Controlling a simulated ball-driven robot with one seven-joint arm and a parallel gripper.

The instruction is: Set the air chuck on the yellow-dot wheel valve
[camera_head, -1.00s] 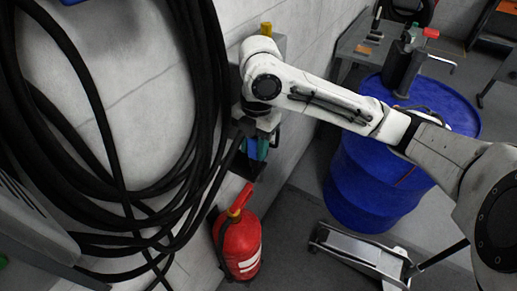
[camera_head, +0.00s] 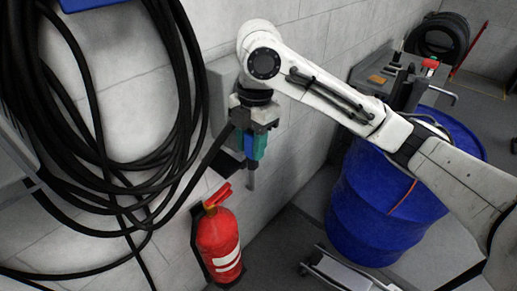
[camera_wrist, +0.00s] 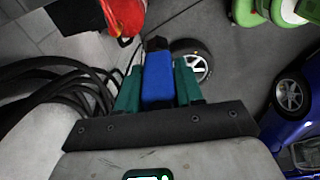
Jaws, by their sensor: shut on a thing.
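My gripper (camera_head: 248,155) hangs fingers-down in front of the wall in the head view. Its teal fingers are shut on a blue body with a grey stem below, which looks like the air chuck (camera_head: 251,178). In the wrist view the chuck (camera_wrist: 158,82) is a blue block with a dark end, squeezed between both fingers. A wheel with a silver rim (camera_wrist: 201,66) lies beyond the fingers, just right of the chuck's end and apart in depth. Another silver wheel (camera_wrist: 290,95) is on a blue car at right.
A red fire extinguisher (camera_head: 218,245) stands below my gripper by the wall. Coiled black hose (camera_head: 95,120) hangs at left. A blue drum (camera_head: 385,215) stands under my arm, with a low grey jack-like item (camera_head: 345,272) before it. Green pads (camera_wrist: 245,12) lie at the wrist view's top.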

